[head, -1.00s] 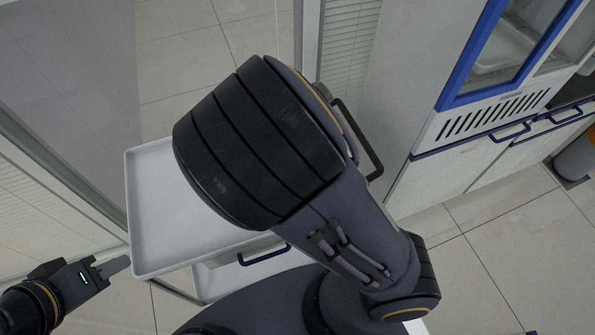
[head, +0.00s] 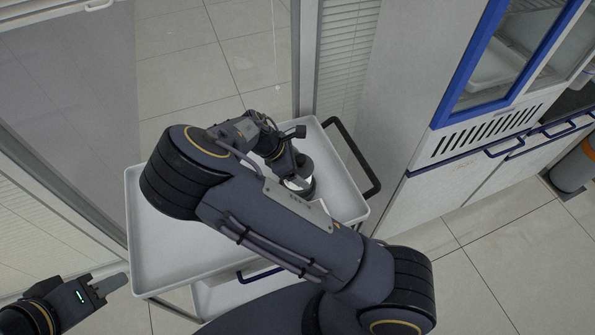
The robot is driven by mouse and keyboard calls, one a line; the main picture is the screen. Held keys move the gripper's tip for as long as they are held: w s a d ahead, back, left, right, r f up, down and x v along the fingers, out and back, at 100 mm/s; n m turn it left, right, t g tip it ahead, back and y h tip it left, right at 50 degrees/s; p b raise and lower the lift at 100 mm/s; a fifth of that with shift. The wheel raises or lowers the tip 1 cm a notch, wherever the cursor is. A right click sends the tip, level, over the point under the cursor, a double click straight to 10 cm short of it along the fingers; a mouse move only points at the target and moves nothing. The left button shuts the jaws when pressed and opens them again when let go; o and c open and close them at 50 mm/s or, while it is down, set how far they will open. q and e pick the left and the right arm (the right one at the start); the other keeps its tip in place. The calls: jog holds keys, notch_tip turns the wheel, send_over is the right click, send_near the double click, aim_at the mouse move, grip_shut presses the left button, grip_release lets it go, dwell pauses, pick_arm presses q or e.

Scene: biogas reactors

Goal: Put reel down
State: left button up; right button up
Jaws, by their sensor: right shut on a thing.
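A small dark-and-white reel (head: 303,184) shows over the right part of a white cart's top tray (head: 165,262). My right gripper (head: 288,166) is shut on it from above, and my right arm hides part of both. I cannot tell whether the reel touches the tray surface or hangs just above it. My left gripper (head: 113,285) is at the lower left, beside the cart's near left corner, with nothing visible in it. Its fingers are seen edge-on, so their opening is unclear.
The cart has a dark push handle (head: 352,158) at its right end. A white cabinet (head: 400,215) with blue-edged doors stands to the right. Glass panels stand behind and left. The tray's left part looks bare, though my arm covers its middle.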

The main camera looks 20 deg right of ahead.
jog(key=shift+w+f, duration=0.2)
jog(key=shift+f, duration=0.15)
notch_tip(320, 180, down, 3)
jog(key=shift+w+p, duration=0.1)
jog(key=shift+p, duration=0.2)
jog(key=shift+f, duration=0.15)
